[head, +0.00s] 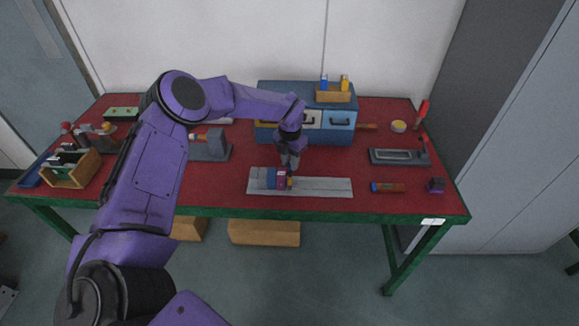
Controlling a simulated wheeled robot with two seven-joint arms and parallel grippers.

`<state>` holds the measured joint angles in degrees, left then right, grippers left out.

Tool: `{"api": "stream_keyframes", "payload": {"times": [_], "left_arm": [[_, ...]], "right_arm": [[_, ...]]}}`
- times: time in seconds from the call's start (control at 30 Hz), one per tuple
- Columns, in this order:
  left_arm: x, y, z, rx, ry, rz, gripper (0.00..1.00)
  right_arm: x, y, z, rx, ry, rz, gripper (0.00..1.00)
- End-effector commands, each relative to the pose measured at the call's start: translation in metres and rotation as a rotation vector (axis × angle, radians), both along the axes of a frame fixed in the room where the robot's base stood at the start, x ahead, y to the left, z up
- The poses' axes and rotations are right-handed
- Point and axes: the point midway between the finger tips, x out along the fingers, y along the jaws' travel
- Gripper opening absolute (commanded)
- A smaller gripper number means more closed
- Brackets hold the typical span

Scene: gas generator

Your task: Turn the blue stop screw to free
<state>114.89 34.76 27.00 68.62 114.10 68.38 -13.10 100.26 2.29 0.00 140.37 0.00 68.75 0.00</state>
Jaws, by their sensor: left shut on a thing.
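A small blue, purple and reddish device (272,178) sits on a long grey plate (325,187) at the front middle of the red table. A small yellowish part shows at its right end. My left gripper (291,167) points down from above and is shut at the top right end of this device. The blue stop screw is too small to make out between the fingertips and is largely hidden by them. My right gripper does not show.
The red table (225,190) has green edges. A blue drawer cabinet (338,136) stands behind, with a small wooden box (333,95) on top. A wooden holder (72,170) stands left.

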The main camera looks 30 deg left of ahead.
Motion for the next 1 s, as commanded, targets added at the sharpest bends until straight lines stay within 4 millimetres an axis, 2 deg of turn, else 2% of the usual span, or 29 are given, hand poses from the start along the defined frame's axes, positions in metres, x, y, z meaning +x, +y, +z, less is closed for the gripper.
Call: {"api": "stream_keyframes", "payload": {"times": [0.03,0.5,0.8,1.0], "left_arm": [[0.0,0.002,-0.007,0.003,-0.003,0.044,0.0],[0.001,0.003,-0.005,0.003,-0.004,0.467,0.0],[0.0,0.004,-0.003,0.003,-0.005,0.648,0.0],[0.001,0.004,-0.001,0.004,-0.006,0.708,0.0]], "right_arm": [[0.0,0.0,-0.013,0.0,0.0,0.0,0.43],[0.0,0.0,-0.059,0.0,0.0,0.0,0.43],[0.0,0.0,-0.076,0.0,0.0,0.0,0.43],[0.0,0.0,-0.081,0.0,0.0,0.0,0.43]]}}
